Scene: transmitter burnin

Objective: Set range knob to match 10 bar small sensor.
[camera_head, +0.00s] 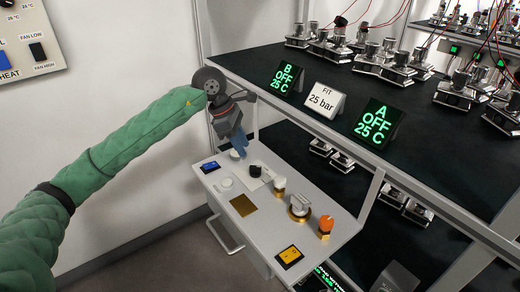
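The grey-white bench panel (262,228) stands in front of the rack. A black knob (255,170) sits on a white plate near its back; it looks like the range knob, but its marks are too small to read. My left gripper (238,146) points down over the back left corner of the panel, just left of and behind the black knob. Its blue fingers are close to a small white round part (235,154); whether they touch it, or have a gap between them, I cannot tell. My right gripper is out of view. No sensor marked 10 bar can be read.
A "FIT 25 bar" sign (323,100) stands on the rack shelf.

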